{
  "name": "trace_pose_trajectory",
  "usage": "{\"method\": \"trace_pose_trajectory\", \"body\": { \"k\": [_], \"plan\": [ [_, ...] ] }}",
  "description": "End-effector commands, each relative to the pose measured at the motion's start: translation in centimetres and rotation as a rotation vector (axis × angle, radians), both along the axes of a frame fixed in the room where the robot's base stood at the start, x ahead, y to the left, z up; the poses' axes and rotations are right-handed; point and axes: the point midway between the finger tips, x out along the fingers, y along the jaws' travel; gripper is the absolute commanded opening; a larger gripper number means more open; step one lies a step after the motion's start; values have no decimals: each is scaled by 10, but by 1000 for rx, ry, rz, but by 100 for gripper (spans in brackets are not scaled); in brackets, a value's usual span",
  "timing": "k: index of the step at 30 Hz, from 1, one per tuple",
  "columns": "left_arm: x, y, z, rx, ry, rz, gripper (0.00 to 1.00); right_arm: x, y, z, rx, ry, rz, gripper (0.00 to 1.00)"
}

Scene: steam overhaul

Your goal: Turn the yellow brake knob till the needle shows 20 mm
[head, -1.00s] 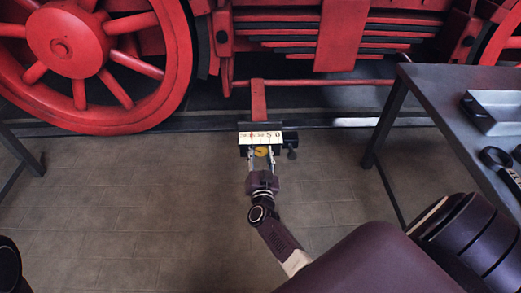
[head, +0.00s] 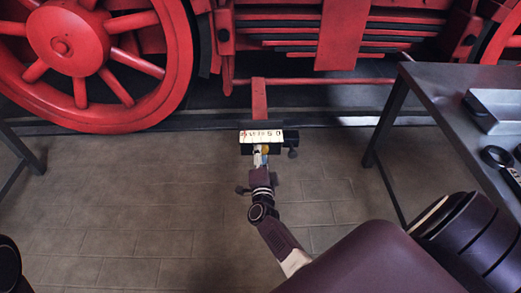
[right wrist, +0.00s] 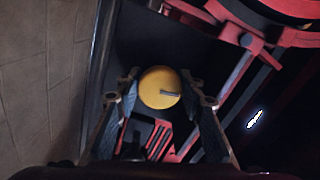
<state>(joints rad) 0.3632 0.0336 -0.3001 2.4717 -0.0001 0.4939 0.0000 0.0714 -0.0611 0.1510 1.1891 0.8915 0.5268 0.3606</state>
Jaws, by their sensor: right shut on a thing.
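The yellow brake knob (head: 265,150) sits on the front of a dark box below a lit white scale (head: 262,136). The scale's marks are small and I cannot make out the needle or its reading. My right gripper (head: 262,157) is at the knob and hides part of it in the head view. In the right wrist view the round yellow knob (right wrist: 158,90), with a dark slot-like mark on its face, lies between the two fingers of my right gripper (right wrist: 161,93), which is shut on it. My left gripper is out of view.
A red locomotive wheel (head: 115,55) and red frame stand behind the scale. A dark table (head: 430,85) with a metal box (head: 497,110) and a dark tool (head: 497,157) is at the right. The tiled floor (head: 140,210) around the gripper is clear.

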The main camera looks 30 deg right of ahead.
Motion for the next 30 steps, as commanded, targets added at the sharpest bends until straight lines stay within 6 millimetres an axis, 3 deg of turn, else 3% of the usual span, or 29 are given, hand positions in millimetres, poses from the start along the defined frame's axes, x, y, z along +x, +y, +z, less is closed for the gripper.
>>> {"method": "trace_pose_trajectory", "body": {
  "k": [10,26,27,30],
  "plan": [
    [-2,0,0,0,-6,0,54,0,0,0,115,-71,-1,12],
    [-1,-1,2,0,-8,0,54,0,0,0,135,-83,-1,12],
    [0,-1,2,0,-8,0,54,0,0,0,135,-83,-1,39],
    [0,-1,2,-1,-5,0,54,0,0,0,134,-82,-1,50]
  ]
}}
